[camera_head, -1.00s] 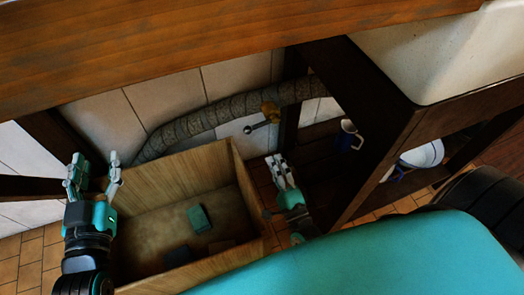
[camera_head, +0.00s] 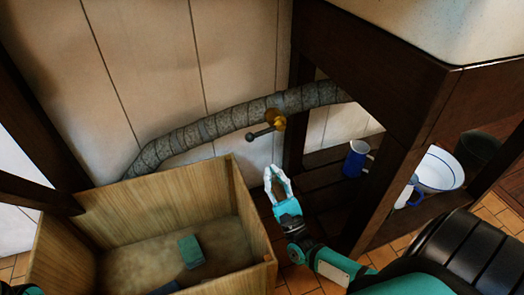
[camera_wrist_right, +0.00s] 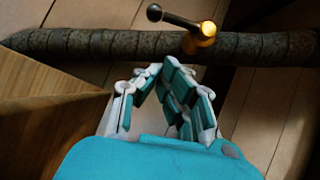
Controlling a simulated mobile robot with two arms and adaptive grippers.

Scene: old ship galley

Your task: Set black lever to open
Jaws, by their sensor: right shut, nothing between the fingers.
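The black lever (camera_head: 263,132) has a round knob and sits on a brass valve (camera_head: 277,117) on a wrapped grey pipe (camera_head: 215,125). It points left from the valve, slightly downward in the head view. In the right wrist view the lever (camera_wrist_right: 175,19) also points left from the brass valve (camera_wrist_right: 205,35), above the pipe (camera_wrist_right: 80,45). My right gripper (camera_head: 274,169) is shut and empty, below the valve and apart from the lever. Its fingertips (camera_wrist_right: 160,66) meet just below the pipe in the wrist view. My left gripper is out of view.
An open wooden crate (camera_head: 256,225) with a teal block (camera_head: 191,251) stands at left below the pipe. A dark wooden post and counter frame (camera_head: 385,70) are close on the right. A blue mug (camera_head: 355,160) and white bowl (camera_head: 440,170) sit on shelves there.

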